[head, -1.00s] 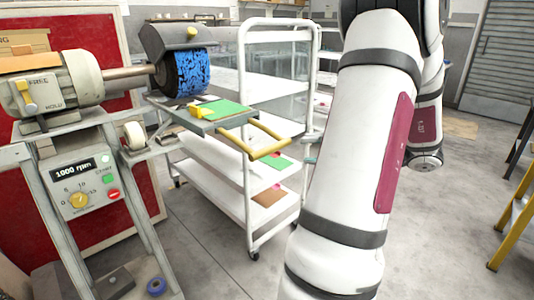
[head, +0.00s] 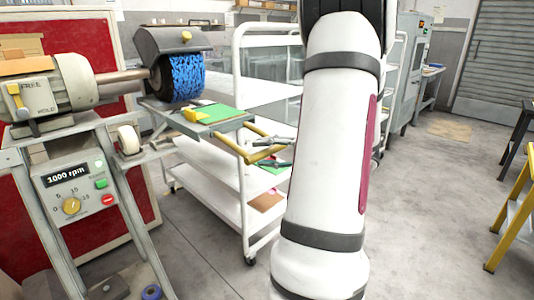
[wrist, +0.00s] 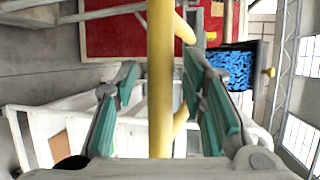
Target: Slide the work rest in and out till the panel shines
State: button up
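The work rest (head: 231,126) is a grey plate below the blue buffing brush (head: 187,76). A green panel (head: 222,114) lies on it beside a yellow clamp (head: 196,115). A yellow U-shaped handle (head: 228,143) sticks out towards me. My gripper (head: 277,152) is at the handle's outer bar, partly hidden behind my arm. In the wrist view my gripper (wrist: 163,95) is open, with teal pads on either side of the yellow bar (wrist: 160,60). Gaps show between the bar and both pads. The brush (wrist: 236,68) also shows there at the right.
The control box (head: 75,190) reads 1000 rpm and has a yellow dial and green and red buttons. A white shelf cart (head: 222,204) stands just behind and below the handle. A yellow step stool (head: 513,205) is at the right. The floor (head: 425,220) between is clear.

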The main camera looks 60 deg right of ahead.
grip_shut()
jog(key=shift+w, duration=0.1)
jog(key=w+d+b, duration=0.3)
jog(key=w+b, duration=0.1)
jog(key=w, duration=1)
jog(key=w+d+b, duration=0.3)
jog(key=w, duration=1)
jog(key=shift+w+d+b, duration=0.35)
jog(key=shift+w+d, duration=0.05)
grip_release()
jog(key=shift+s, duration=0.15)
